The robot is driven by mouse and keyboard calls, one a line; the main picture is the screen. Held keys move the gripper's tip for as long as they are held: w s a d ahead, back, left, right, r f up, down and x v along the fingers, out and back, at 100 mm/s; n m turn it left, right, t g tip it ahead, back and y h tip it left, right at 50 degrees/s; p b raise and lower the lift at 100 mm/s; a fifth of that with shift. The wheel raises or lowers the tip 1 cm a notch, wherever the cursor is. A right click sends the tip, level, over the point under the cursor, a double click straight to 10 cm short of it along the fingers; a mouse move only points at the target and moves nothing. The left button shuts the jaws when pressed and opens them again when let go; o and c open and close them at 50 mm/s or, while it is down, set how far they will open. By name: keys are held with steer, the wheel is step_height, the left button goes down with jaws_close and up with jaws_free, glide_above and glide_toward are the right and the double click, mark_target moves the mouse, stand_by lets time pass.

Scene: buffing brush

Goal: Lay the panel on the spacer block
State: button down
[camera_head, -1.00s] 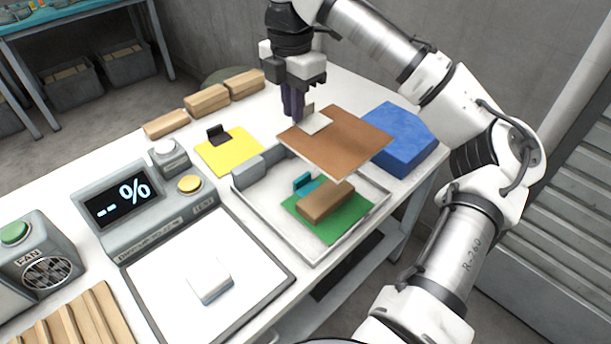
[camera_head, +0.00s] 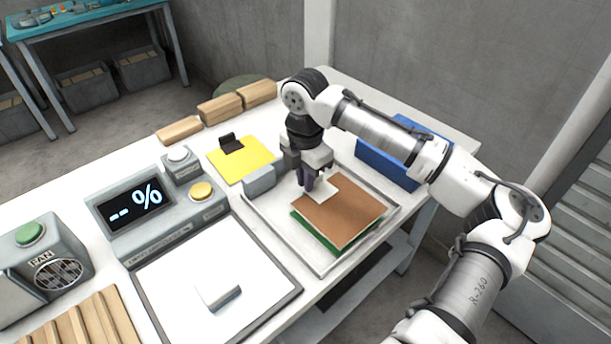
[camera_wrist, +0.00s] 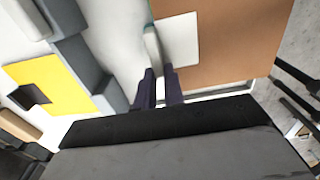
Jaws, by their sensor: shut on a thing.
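The brown panel (camera_head: 342,212) is over the green sheet (camera_head: 308,233) in the tray (camera_head: 268,212). It hides the wooden spacer block, so I cannot tell whether the panel touches it. My gripper (camera_head: 308,186) is shut on the panel's pale tab at its left corner. In the wrist view the dark fingers (camera_wrist: 159,88) close on an upright grip beside the white patch of the panel (camera_wrist: 238,40).
A blue block (camera_head: 388,168) stands behind the tray, partly behind my arm. A yellow sheet (camera_head: 238,163) with a black clip lies to the left. The gauge box (camera_head: 150,212) and a white pad (camera_head: 215,285) are nearer the front left.

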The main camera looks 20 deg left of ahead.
steer(key=shift+f, duration=0.1)
steer(key=c, duration=1.5)
jaws_free()
step_height(320, 180, up, 12)
steer(key=b, duration=0.1)
